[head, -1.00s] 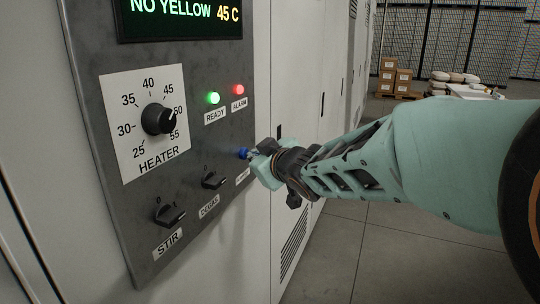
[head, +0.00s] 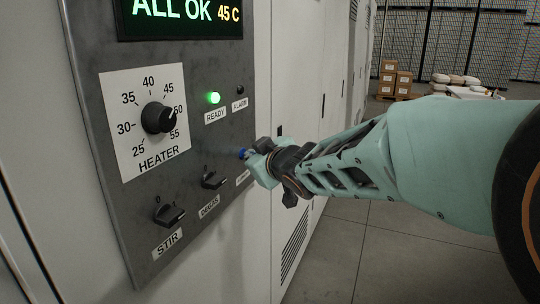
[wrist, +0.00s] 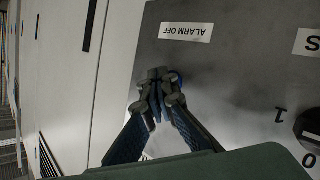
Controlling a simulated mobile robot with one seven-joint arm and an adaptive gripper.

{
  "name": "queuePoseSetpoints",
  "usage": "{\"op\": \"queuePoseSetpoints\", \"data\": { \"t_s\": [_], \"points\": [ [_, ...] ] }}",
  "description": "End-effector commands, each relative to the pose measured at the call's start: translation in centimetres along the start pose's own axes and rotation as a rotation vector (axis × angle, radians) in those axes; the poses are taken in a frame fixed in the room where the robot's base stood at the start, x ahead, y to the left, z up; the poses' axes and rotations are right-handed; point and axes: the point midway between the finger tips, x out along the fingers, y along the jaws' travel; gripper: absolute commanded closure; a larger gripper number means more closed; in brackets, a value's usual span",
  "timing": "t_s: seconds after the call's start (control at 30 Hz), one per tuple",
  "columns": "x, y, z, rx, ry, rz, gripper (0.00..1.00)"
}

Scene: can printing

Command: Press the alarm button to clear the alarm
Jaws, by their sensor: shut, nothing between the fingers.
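The blue alarm button (head: 241,153) is on the lower right of the dark control panel (head: 130,215). In the wrist view only a sliver of the blue button (wrist: 178,76) shows past my fingertips, above it the "ALARM OFF" label (wrist: 186,32). My gripper (head: 252,154) is shut and empty, with its tips at the button; in the wrist view the closed fingertips (wrist: 158,88) cover most of it. I cannot tell whether they touch it. The alarm lamp (head: 239,90) is dark. The display (head: 180,12) reads "ALL OK 45 C".
The green ready lamp (head: 213,98) is lit. The heater knob (head: 158,118), the stir switch (head: 169,214) and another switch (head: 214,180) stick out of the panel. Open floor (head: 345,245) lies to the right; stacked boxes (head: 395,80) stand far back.

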Motion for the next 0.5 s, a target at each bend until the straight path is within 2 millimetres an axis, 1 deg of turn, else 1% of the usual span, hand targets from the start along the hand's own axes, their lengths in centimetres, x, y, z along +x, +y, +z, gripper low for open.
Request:
{"op": "queuePoseSetpoints", "data": {
  "t_s": [0.23,0.5],
  "points": [
    [-0.3,0.2,-0.1,-0.001,0.003,-0.001,1.00],
    [-1.4,1.0,0.7,-0.001,0.001,-0.001,1.00]
  ]
}}
